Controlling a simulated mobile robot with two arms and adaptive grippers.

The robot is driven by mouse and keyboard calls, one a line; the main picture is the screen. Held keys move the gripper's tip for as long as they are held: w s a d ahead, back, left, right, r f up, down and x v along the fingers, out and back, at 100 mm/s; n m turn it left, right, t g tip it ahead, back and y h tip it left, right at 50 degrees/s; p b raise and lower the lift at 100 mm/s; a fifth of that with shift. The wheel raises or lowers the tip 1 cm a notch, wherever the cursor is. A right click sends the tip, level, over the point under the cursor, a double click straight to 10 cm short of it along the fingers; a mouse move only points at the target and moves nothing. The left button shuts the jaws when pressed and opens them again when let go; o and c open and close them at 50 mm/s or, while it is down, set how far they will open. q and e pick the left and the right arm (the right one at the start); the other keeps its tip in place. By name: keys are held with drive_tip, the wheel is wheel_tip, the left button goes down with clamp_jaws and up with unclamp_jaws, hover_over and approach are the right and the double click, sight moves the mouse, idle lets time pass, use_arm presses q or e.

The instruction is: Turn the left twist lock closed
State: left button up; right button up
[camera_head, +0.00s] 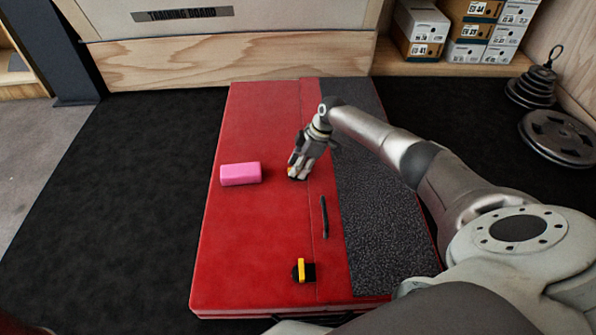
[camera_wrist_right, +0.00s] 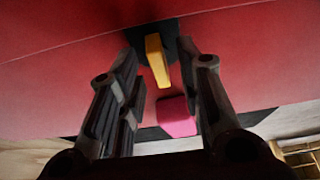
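A twist lock with a yellow lever on a black base sits on the red mat (camera_head: 262,130), mostly hidden by my right gripper (camera_head: 296,172) in the head view. In the right wrist view its yellow lever (camera_wrist_right: 157,62) stands between the fingers of my right gripper (camera_wrist_right: 168,85), on its black base (camera_wrist_right: 172,40). The fingers are open, with a gap on both sides of the lever. A second twist lock (camera_head: 302,270) sits nearer on the mat, its yellow lever running up and down the picture. Which lock is the left one cannot be told. My left gripper is not in view.
A pink block (camera_head: 240,174) lies on the mat left of my right gripper, and it also shows in the right wrist view (camera_wrist_right: 176,117). A dark strap-like handle (camera_head: 324,217) lies between the locks. Shoe boxes (camera_head: 420,30) and weight plates (camera_head: 556,138) stand at the right.

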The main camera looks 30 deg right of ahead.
drive_tip(key=shift+w+a+f, duration=0.1)
drive_tip(key=shift+f, duration=0.2)
clamp_jaws()
